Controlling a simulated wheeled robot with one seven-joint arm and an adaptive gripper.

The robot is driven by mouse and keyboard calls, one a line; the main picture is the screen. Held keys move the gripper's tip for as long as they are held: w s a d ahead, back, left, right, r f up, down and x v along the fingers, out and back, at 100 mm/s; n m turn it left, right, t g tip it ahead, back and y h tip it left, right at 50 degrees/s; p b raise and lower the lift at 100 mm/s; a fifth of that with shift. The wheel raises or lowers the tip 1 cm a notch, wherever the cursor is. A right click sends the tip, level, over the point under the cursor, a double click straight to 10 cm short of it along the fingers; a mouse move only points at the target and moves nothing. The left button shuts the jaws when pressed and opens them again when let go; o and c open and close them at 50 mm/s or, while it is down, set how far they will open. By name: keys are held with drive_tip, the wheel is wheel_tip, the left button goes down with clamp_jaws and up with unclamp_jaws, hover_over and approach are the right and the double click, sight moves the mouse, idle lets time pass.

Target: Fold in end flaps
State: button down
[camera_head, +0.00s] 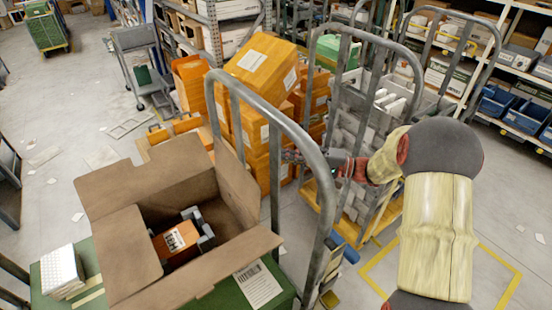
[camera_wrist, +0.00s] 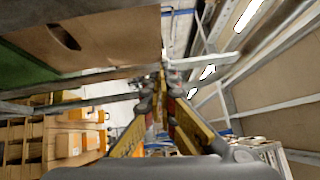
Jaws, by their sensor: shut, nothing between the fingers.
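An open cardboard box (camera_head: 185,190) stands on a green surface (camera_head: 235,297) at the lower left of the head view. Its flaps are up or splayed outward: a far flap (camera_head: 140,175), a right flap (camera_head: 237,187), a near flap (camera_head: 200,268) and a left flap (camera_head: 126,255). Inside lies an orange item (camera_head: 172,243) with a white label, between grey corner pieces. My gripper (camera_head: 290,156) is shut and empty, right of the box and apart from it, behind a metal hoop. In the wrist view, the fingers (camera_wrist: 160,85) point ahead, with cardboard (camera_wrist: 85,40) at upper left.
A grey metal hoop rail (camera_head: 290,125) rises between the box and my arm. Stacked orange boxes (camera_head: 262,65) and a caged trolley (camera_head: 370,125) stand behind. A white pad (camera_head: 62,270) and a labelled sheet (camera_head: 258,285) lie beside the box.

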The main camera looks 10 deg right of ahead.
approach(230, 153)
drive_tip(key=w, duration=0.4)
drive_tip(key=a, duration=0.1)
drive_tip(key=s+a, duration=0.1)
drive_tip(key=a+b, duration=0.1)
drive_tip(key=a, duration=0.1)
drive_tip(key=shift+s+f, duration=0.1)
drive_tip(key=shift+s, duration=0.25)
drive_tip(key=a, duration=0.1)
drive_tip(key=s+a+b, duration=0.1)
drive_tip(key=a+r+n, duration=0.1)
drive_tip(key=shift+s+a+g+h+b, duration=0.15)
drive_tip(key=shift+s+g+h+b, duration=0.15)
drive_tip(key=shift+h+b, duration=0.1)
drive_tip(key=shift+w, duration=0.15)
